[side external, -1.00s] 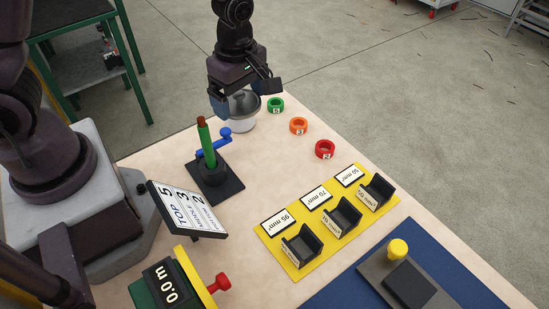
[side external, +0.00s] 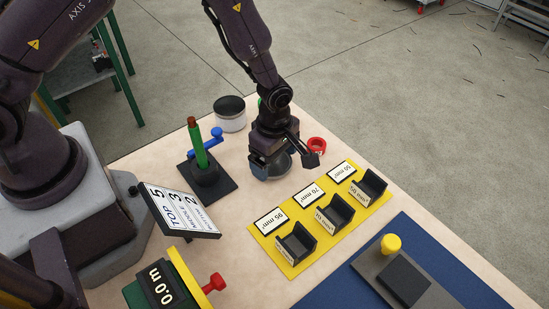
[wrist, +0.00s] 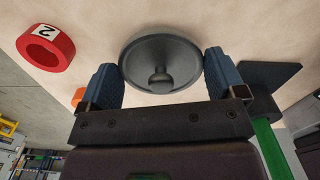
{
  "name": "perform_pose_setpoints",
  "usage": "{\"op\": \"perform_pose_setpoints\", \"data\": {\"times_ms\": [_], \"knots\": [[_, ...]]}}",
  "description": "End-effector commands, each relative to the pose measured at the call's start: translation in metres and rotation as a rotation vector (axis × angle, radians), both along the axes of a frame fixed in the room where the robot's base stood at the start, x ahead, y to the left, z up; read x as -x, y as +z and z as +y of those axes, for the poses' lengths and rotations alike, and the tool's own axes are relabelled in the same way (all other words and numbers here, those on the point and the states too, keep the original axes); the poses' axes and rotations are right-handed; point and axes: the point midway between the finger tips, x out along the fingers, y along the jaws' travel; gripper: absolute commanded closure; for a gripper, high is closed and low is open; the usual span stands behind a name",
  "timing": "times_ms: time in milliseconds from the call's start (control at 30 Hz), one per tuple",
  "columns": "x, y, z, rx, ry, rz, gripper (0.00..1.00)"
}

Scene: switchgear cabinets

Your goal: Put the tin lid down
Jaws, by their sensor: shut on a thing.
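The tin lid (wrist: 160,62) is a dark grey disc with a knob in its middle. In the wrist view my gripper (wrist: 162,78) has its blue fingers at opposite sides of the lid's rim. In the side view my gripper (side external: 274,166) is low over the bare table between the tin and the yellow plate, with the lid (side external: 282,163) partly hidden under it. I cannot tell whether the lid touches the table. The tin (side external: 230,118) stands upright and uncovered, its dark inside showing, to the left behind the gripper.
A red ring (side external: 317,146) lies just right of my gripper. The yellow plate (side external: 291,262) with black holders is in front. Bare tabletop (side external: 240,185) lies between.

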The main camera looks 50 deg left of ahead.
Motion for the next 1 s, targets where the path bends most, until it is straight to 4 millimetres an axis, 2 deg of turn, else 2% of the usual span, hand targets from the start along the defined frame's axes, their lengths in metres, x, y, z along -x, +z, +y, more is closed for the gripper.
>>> {"op": "perform_pose_setpoints", "data": {"times_ms": [100,467,500,533,833,1000], "knots": [[0.000,-0.009,0.000,0.001,0.001,0.000,0.33],[0.000,-0.012,0.000,0.000,0.000,0.000,0.33],[0.000,-0.012,0.000,0.000,0.000,0.000,0.04],[0.000,-0.012,0.000,0.000,0.000,0.000,0.00],[0.000,-0.007,0.000,0.002,0.000,-0.002,0.00],[-0.001,0.019,-0.001,0.002,-0.002,-0.005,0.00]]}}
